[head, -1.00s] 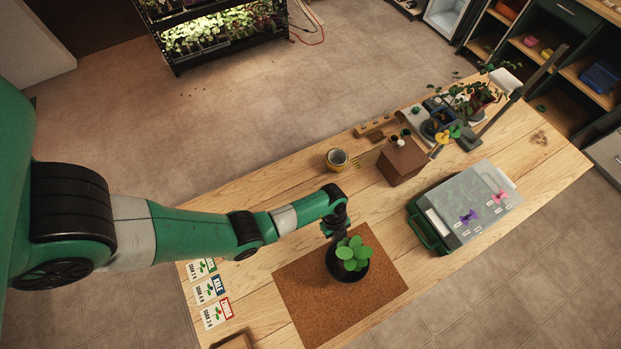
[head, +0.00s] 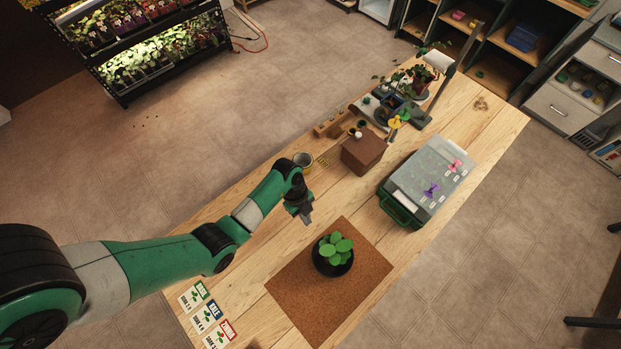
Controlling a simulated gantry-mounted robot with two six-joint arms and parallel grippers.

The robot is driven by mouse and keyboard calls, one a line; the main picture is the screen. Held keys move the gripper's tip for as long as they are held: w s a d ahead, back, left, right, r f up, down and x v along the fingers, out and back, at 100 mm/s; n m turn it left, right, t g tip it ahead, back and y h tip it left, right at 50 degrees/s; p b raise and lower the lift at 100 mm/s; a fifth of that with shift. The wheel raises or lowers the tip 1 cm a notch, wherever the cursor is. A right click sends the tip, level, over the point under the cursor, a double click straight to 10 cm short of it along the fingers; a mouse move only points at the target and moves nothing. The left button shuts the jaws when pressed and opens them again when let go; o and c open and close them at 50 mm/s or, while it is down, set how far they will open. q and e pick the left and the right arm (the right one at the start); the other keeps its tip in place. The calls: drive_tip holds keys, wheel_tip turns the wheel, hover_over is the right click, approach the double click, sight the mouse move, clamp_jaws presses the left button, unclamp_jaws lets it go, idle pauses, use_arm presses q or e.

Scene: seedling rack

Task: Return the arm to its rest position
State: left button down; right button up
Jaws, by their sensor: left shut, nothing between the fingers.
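My left arm comes in from the left over the bench. Its gripper (head: 308,217) is shut and empty. It hangs above the wooden bench, up and to the left of the potted seedling, and is apart from it. The seedling (head: 336,245) has round green leaves and stands upright in a round black pot (head: 333,266). The pot sits on a brown cork mat (head: 290,289). My right gripper is not in the picture.
A green case with a clear lid (head: 428,185) lies to the right. A brown box (head: 363,153), a small cup (head: 303,161) and potted plants (head: 424,78) stand toward the back. Seed cards (head: 210,315) lie front left. A lit plant rack (head: 140,50) stands beyond the bench.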

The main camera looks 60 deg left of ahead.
use_arm(q)
drive_tip(key=shift+v, duration=0.95)
drive_tip(key=shift+d, duration=0.1)
